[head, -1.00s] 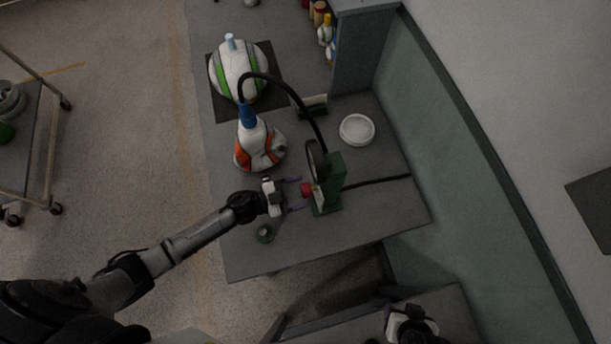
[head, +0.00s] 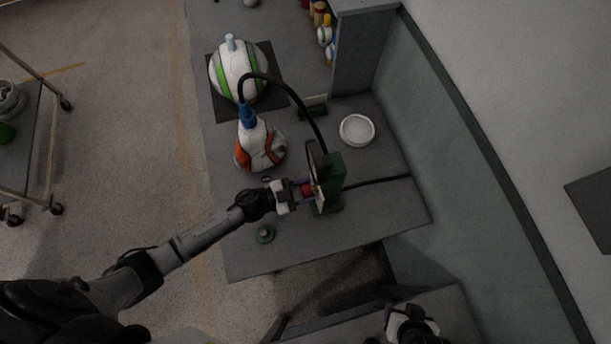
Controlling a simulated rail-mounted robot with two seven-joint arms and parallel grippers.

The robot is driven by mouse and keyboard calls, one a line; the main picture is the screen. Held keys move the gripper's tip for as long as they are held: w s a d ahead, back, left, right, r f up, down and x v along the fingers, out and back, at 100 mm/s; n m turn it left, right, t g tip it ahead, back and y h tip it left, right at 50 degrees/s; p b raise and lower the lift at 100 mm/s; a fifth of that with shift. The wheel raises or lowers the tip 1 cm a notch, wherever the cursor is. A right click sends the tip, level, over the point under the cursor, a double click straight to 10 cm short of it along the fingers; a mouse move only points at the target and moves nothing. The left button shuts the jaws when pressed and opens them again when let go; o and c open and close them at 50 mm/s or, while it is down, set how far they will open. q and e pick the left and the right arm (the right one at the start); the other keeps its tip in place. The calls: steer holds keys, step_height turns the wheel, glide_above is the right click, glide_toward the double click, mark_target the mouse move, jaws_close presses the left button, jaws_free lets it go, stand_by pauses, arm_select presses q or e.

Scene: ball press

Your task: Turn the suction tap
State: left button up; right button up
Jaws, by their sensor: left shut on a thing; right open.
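The suction tap (head: 307,190) is a red knob on the near left face of a green pump box (head: 332,176). My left gripper (head: 304,190) reaches in from the left and is shut on the red tap, partly covering it. A black hose runs from the pump box up to a blue nozzle (head: 247,116) on a slumped white and orange ball (head: 262,148). My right gripper (head: 411,325) is at the bottom edge, away from the pump and open; its fingers are hard to make out.
A white and green ball (head: 238,78) sits on a dark mat (head: 275,92) at the back left. A white round dish (head: 357,130) stands behind the pump. A grey cabinet (head: 357,60) is at the back.

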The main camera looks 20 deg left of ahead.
arm_select(q)
steer(key=shift+c, duration=1.1)
steer(key=shift+r+n+p, duration=0.2)
steer(key=shift+n+p, duration=0.9)
steer(key=n+p, duration=0.1)
steer(key=n, duration=0.1)
steer(key=shift+n, duration=0.4)
steer(key=n+p, duration=0.1)
steer(key=n, duration=0.1)
steer(key=shift+s+d+n+p, duration=0.1)
steer(key=shift+n+p, duration=0.2)
steer(key=shift+n, duration=0.1)
steer(key=n, duration=0.2)
steer(key=shift+f+n, duration=0.1)
steer(key=shift+n, duration=0.2)
steer(key=n, duration=0.2)
steer(key=shift+n, duration=2.7)
steer(key=shift+s, duration=0.1)
